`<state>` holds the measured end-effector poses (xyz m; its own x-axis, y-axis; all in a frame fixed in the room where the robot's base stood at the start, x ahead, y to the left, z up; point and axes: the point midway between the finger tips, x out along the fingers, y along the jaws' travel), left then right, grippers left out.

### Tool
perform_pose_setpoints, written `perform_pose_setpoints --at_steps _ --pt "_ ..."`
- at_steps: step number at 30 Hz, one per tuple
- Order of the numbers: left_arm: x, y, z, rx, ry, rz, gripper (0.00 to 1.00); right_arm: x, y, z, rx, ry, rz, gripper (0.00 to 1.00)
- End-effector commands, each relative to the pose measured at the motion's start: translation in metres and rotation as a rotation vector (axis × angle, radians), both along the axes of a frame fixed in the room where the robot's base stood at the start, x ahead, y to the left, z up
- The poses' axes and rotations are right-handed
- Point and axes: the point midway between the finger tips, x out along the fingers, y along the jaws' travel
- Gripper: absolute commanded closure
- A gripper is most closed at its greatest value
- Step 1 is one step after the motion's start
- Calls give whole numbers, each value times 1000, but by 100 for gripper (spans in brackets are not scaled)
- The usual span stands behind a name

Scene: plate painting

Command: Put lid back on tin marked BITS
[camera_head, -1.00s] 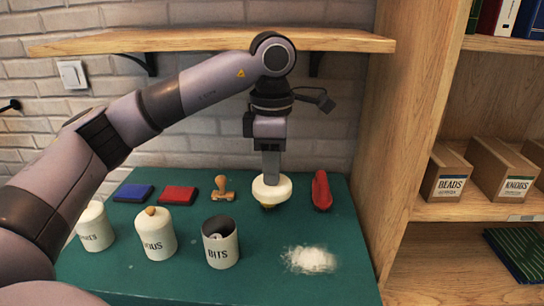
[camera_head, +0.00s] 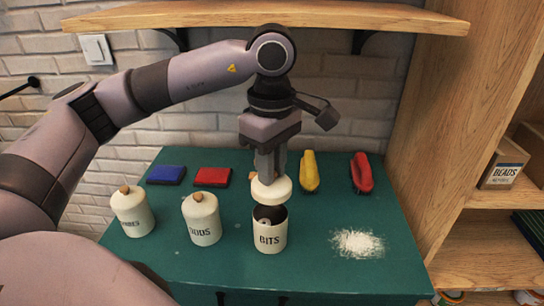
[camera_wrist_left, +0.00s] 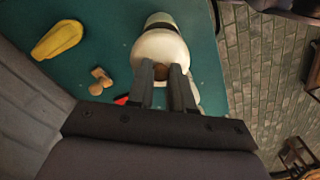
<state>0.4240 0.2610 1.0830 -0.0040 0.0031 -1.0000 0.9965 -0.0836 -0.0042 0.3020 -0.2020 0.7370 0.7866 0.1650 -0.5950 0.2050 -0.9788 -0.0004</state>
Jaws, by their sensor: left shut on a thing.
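The tin marked BITS (camera_head: 269,238) stands upright and open-topped on the green table, its dark inside showing. My left gripper (camera_head: 269,176) is shut on the cream lid (camera_head: 271,191) and holds it just above the tin's rim, slightly towards the back. In the left wrist view the gripper (camera_wrist_left: 162,73) grips the lid's brown knob, with the pale lid (camera_wrist_left: 155,50) around it. The tin (camera_wrist_left: 160,18) shows partly beyond the lid there. My right gripper is not in view.
Two lidded tins (camera_head: 202,220) (camera_head: 132,212) stand to the left. Behind are a blue pad (camera_head: 166,175), a red pad (camera_head: 212,177), a partly hidden wooden stamp, a yellow object (camera_head: 309,172) and a red object (camera_head: 361,173). White powder (camera_head: 357,243) lies to the right.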

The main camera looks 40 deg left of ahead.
Motion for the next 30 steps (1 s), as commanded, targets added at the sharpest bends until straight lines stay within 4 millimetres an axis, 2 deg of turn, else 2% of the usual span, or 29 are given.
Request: perform_pose_setpoints --at_steps 11,24,30 --pt "-2 -1 -12 0 1 -19 100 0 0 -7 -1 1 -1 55" --pt "-2 -1 -55 -1 1 -18 100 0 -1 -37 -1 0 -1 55" --pt "-2 -1 -65 -1 0 -19 100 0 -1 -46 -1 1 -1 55"
